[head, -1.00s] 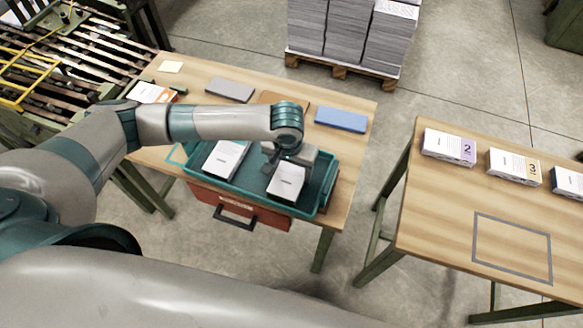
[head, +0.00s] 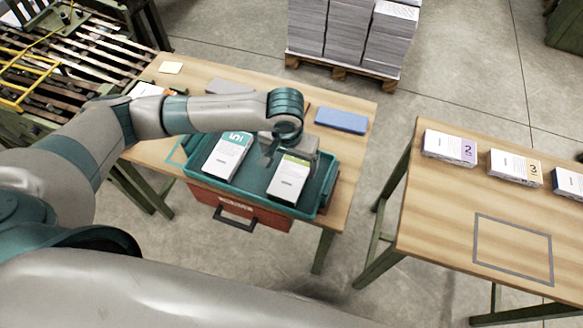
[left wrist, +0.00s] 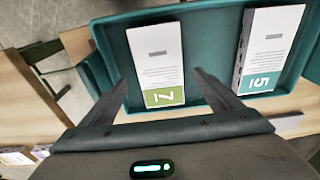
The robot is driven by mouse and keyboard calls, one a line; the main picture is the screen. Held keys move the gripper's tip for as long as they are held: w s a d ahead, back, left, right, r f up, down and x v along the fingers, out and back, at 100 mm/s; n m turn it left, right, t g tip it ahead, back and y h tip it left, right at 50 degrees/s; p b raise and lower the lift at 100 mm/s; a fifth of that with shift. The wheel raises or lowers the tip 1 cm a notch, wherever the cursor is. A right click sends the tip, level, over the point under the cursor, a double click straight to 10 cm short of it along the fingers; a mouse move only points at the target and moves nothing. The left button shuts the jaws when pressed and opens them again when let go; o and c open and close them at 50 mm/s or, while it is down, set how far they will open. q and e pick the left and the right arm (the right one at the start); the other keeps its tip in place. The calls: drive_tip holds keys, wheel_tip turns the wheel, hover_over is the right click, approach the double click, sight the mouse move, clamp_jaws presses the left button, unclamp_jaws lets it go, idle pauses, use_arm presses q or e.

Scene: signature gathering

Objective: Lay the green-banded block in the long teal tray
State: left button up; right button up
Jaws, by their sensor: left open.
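The green-banded block (head: 288,178) is white with a green band at one end. It lies in the right part of the long teal tray (head: 325,188), beside a teal-banded block (head: 228,156). In the left wrist view the green-banded block (left wrist: 157,58) lies on the floor of the teal tray (left wrist: 205,40), its band facing my gripper. My left gripper (head: 275,156) is open and empty just above the band end; its fingers spread on either side of the block in the left wrist view (left wrist: 160,78). I cannot tell the exact gap. My right gripper is not in view.
The tray stands on a wooden table (head: 347,155) above a red drawer (head: 262,214). A blue block (head: 341,121) and a grey block (head: 232,86) lie behind it. A second table (head: 430,200) at right holds several banded blocks and a grey outlined square (head: 512,248).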

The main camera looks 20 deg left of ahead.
sight(290, 177)
use_arm(q)
wheel_tip(290, 177, up, 8)
drive_tip(key=shift+s+f, duration=0.2)
drive_tip(key=shift+s, duration=0.25)
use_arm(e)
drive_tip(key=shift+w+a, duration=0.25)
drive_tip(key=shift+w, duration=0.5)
